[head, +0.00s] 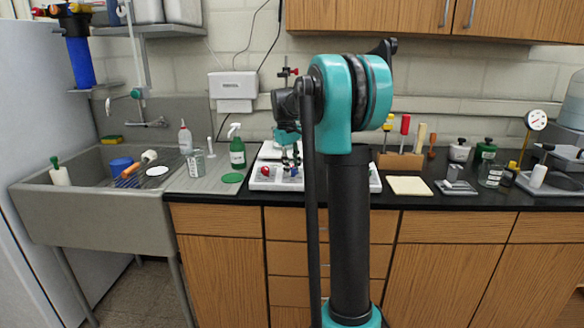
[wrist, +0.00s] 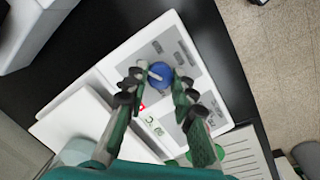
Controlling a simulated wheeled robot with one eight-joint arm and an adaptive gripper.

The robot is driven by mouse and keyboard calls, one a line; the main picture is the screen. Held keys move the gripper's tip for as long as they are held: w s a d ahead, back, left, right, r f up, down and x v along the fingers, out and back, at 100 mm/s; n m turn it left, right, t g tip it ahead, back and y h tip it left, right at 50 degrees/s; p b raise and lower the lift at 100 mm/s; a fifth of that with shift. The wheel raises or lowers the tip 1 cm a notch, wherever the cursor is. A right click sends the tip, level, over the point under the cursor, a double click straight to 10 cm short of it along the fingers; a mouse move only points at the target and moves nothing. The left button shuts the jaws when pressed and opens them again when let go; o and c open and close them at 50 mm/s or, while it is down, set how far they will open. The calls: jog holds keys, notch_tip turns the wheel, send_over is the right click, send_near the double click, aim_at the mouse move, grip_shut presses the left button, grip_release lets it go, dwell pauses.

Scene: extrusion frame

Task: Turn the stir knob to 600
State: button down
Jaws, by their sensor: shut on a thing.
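The stir knob (wrist: 159,74) is a round blue knob with a pale pointer bar, on the grey panel of a white device (wrist: 210,78). In the wrist view my gripper (wrist: 157,78) has a finger on each side of the blue knob and is shut on it. The dial marks around the knob are too small to read. In the head view the white device (head: 262,178) stands on the counter, partly hidden behind my arm. My gripper (head: 290,165) shows there only small, over the device's panel, near a red spot and a blue spot.
A green spray bottle (head: 237,150) and a green disc (head: 232,178) are left of the device. A sink (head: 90,215) is further left. Right of my arm are a wooden tool block (head: 402,160), a cream pad (head: 409,186) and several jars. The black counter front (head: 425,200) is clear.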

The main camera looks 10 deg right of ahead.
jog(key=shift+m, duration=0.3)
jog(key=m+y, duration=0.1)
jog(key=m, duration=0.4)
jog(key=shift+d+m, duration=0.15)
jog(key=shift+m, duration=0.15)
jog(key=m, duration=0.5)
jog(key=shift+y, duration=0.4)
jog(key=m, duration=0.6)
jog(key=shift+s+d+m+t+y, duration=0.1)
jog(key=shift+d+m+t+y, duration=0.05)
jog(key=shift+m+t+y, duration=0.2)
jog(key=m+t, duration=0.1)
jog(key=m, duration=0.4)
jog(key=shift+s, duration=0.1)
jog(key=shift+m, duration=0.35)
jog(key=c, duration=1.3)
grip_release()
jog(key=shift+o, duration=0.2)
